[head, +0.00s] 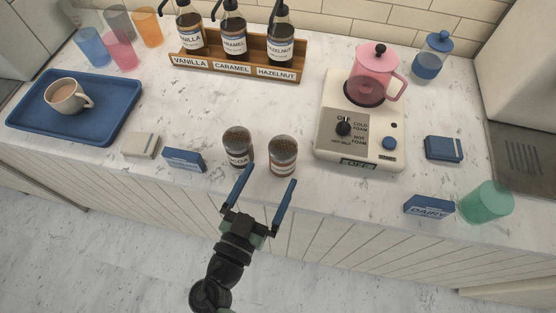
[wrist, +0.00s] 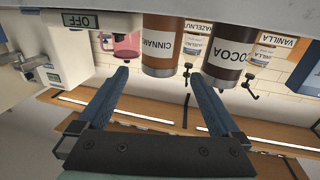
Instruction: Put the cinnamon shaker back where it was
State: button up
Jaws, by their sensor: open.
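The cinnamon shaker (head: 283,158) stands upright near the counter's front edge, a clear jar with a brown speckled top. In the wrist view its CINNAMON label (wrist: 162,46) shows upside down. The cocoa shaker (head: 237,150) stands close to its left; it also shows in the wrist view (wrist: 228,55). My gripper (head: 272,174) is open and empty at the counter's front edge, just in front of the cinnamon shaker. In the wrist view the cinnamon shaker appears between the fingertips (wrist: 159,75), beyond them.
A machine (head: 334,144) with a pink pitcher (head: 369,82) stands right of the shakers. A blue box (head: 184,160) and a beige box (head: 141,145) lie left. A syrup rack (head: 236,67) is behind, with clear counter between. A blue tray (head: 113,128) holds a cup (head: 66,96).

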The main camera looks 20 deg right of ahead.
jog(key=w+a+r+n+t+y, duration=0.15)
jog(key=w+r, duration=0.25)
jog(key=r, duration=0.6)
jog(key=w+a+r+t+y, duration=0.2)
jog(key=w+r, duration=0.3)
jog(key=r, duration=0.5)
jog(key=w+a+r+n+t+y, duration=0.15)
jog(key=w+r, duration=0.25)
jog(key=r, duration=0.6)
jog(key=s+a+r+n+t+y, duration=0.1)
jog(key=s+r+n+t+y, duration=0.2)
jog(key=r, duration=1)
jog(key=s+a+r+n+t+y, duration=0.2)
jog(key=s+r+t, duration=0.4)
jog(key=r, duration=0.8)
jog(key=s+n+y, duration=0.1)
jog(key=s+y, duration=0.1)
jog(key=s, duration=0.1)
jog(key=shift+s+a+t+y+b, duration=0.2)
jog(key=shift+s+t+y+b, duration=0.1)
jog(key=shift+y, duration=0.1)
